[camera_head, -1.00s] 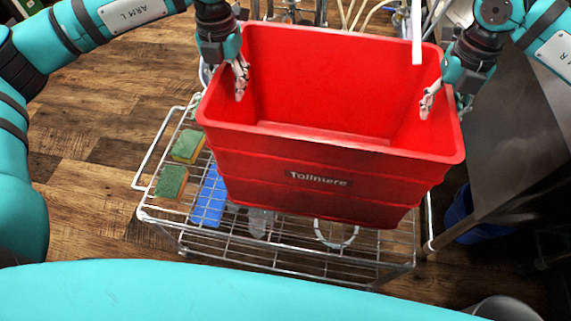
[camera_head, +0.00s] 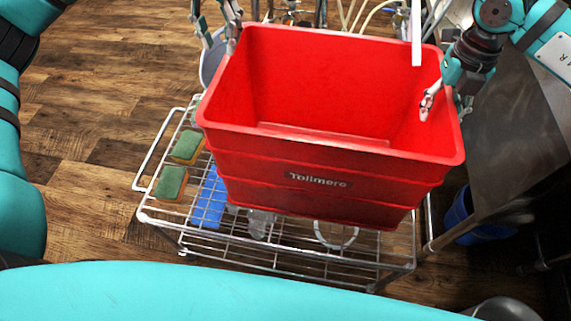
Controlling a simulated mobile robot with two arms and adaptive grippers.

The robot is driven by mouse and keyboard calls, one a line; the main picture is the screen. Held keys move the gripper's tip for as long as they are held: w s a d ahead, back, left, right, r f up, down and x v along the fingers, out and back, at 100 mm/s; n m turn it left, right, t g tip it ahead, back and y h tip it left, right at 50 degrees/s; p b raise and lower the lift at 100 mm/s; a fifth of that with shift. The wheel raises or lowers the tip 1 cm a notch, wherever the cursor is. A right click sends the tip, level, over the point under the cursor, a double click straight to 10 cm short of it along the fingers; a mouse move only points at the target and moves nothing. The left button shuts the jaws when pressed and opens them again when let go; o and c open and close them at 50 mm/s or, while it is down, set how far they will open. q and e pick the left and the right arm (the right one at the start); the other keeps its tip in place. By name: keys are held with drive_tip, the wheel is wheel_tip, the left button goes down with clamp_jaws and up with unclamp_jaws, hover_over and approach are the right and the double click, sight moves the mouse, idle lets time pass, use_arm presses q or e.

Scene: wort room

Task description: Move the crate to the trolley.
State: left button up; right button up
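The red crate (camera_head: 320,180), marked "Tollmere", is upright and looks empty. It is over the wire trolley (camera_head: 270,257) and appears to sit on its top rack; its underside is hidden. My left gripper (camera_head: 218,35) is at the crate's far left corner, fingers apart and holding nothing. My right gripper (camera_head: 446,105) straddles the crate's right wall, one finger inside and one outside. Its fingers look spread wider than the wall; contact is hard to judge.
Two green-and-yellow sponges (camera_head: 171,183) and a blue item (camera_head: 209,198) lie on the trolley's left side. A metal table (camera_head: 515,140) stands close on the right, with a blue bucket (camera_head: 470,222) below. Wooden floor (camera_head: 95,130) is clear on the left.

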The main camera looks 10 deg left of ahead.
wheel_tip(320, 180, up, 12)
idle(0.5)
idle(0.4)
